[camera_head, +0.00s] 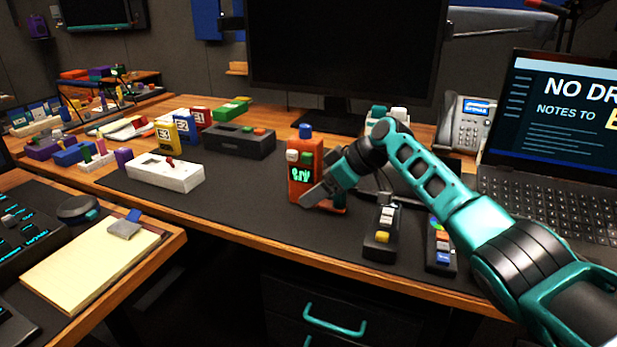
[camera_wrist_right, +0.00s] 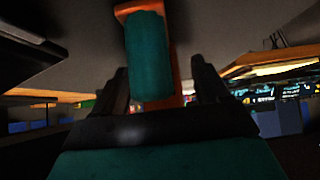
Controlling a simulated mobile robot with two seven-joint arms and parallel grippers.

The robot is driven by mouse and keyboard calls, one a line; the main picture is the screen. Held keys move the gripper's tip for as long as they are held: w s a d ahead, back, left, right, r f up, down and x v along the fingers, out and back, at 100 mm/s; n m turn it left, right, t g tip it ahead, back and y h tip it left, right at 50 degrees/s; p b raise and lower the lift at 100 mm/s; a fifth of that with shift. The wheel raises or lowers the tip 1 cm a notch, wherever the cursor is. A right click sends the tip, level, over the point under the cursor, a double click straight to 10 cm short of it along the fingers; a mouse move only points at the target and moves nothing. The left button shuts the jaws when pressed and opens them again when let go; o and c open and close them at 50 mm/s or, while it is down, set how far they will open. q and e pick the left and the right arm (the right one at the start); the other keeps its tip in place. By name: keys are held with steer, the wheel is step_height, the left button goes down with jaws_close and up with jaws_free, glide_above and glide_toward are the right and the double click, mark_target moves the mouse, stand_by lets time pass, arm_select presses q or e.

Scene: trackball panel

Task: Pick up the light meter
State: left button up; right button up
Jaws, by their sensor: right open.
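An orange handheld device (camera_head: 300,172), apparently the light meter, stands upright on the dark mat. It has a blue knob on top, pale and green buttons, and a green-lit display. My right gripper (camera_head: 322,190) is at its lower right side, with one grey finger crossing in front of it. In the right wrist view, the open fingers (camera_wrist_right: 162,90) stand on either side of an orange handle with a teal grip (camera_wrist_right: 150,58), with gaps visible. Contact cannot be told. My arm hides part of the device's right side. My left gripper is not in view.
A white box (camera_head: 165,175) and a dark box (camera_head: 240,141) lie to the left. Two small dark button units (camera_head: 382,240) (camera_head: 440,248) lie right of the device, near the front edge. A monitor (camera_head: 345,50) stands behind; a laptop (camera_head: 560,120) is at right. The mat's front left is clear.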

mark_target(320, 161)
steer(key=shift+c, duration=0.2)
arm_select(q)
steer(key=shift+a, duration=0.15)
arm_select(e)
steer(key=shift+r, duration=0.1)
steer(key=c, duration=1)
steer(key=shift+r, duration=0.1)
step_height(320, 161, up, 20)
steer(key=p, duration=0.5)
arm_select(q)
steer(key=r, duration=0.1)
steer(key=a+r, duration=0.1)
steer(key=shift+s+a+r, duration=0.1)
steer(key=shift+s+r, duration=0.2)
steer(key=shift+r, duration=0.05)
arm_select(e)
steer(key=shift+f, duration=0.2)
steer(key=shift+f+b, duration=0.8)
steer(key=shift+f, duration=4.9)
steer(key=shift+f+b, duration=0.4)
steer(key=shift+f, duration=0.9)
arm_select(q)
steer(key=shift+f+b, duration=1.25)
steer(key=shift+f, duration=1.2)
arm_select(e)
steer(key=shift+f, duration=2.65)
